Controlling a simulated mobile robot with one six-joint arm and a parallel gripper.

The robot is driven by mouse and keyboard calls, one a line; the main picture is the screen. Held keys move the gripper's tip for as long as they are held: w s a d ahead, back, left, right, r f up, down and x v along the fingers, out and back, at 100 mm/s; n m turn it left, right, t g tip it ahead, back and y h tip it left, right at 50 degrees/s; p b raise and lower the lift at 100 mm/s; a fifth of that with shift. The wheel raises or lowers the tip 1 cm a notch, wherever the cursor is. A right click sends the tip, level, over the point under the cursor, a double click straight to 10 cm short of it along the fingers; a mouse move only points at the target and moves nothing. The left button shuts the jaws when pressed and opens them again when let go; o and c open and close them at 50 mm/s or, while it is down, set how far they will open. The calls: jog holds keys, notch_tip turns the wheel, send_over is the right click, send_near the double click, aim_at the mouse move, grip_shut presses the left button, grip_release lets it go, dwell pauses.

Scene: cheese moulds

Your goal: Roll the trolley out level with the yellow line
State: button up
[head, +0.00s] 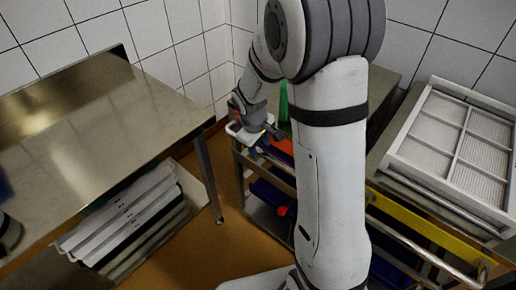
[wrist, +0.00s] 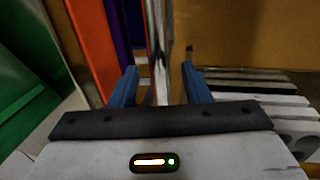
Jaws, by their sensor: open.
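The trolley (head: 277,173) is a metal-framed cart in the middle of the head view, partly hidden behind my arm. Orange, blue and green items show on it. My gripper (head: 264,142) is at the trolley's near left top edge. In the wrist view, my gripper (wrist: 160,76) has its two blue fingers apart, with a shiny metal bar (wrist: 159,40) between them. A gap shows beside the bar; I cannot tell whether either finger touches it. A yellow strip (head: 412,219) shows at the right of my arm. I see no yellow line on the floor.
A steel table (head: 95,125) stands at the left, with white slatted pieces (head: 125,215) on its lower shelf. A white gridded tray (head: 455,150) lies at the right. Brown floor (head: 222,240) is open between the table and the trolley. Tiled walls close off the back.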

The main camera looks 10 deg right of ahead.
jog(key=shift+d+f, duration=0.15)
jog(key=shift+f, duration=0.55)
grip_shut()
